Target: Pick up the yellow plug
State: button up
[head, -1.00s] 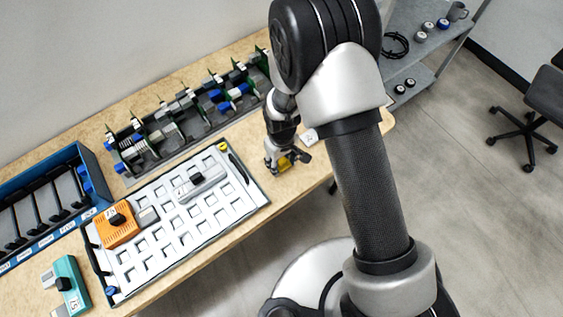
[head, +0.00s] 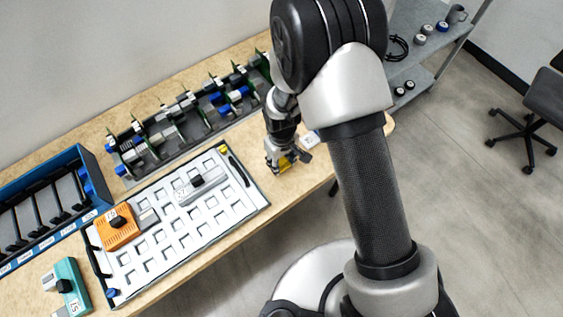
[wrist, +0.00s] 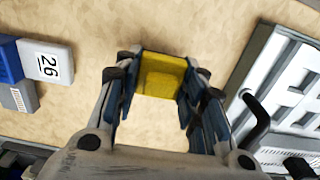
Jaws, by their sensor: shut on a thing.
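The yellow plug (wrist: 160,76) is between the two fingers of my gripper (wrist: 158,90) in the wrist view, with a finger against each side. In the head view my gripper (head: 287,160) is over the table right of the white tray, and the yellow plug (head: 282,168) shows partly below it. The fingers hide the sides of the plug. I cannot tell whether the plug touches the table or is just above it.
The white tray (head: 203,240) holds an orange module (head: 118,228) and a grey module (head: 203,185). Its edge and black handle are close to my gripper. A white block marked 26 (wrist: 46,62) lies on the other side. A rack of boards (head: 180,125) stands behind.

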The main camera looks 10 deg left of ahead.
aim_at(281, 160)
notch_tip(281, 160, up, 18)
jog(key=p, duration=0.4)
jog(key=shift+r, duration=0.2)
jog(key=shift+s+f, duration=0.1)
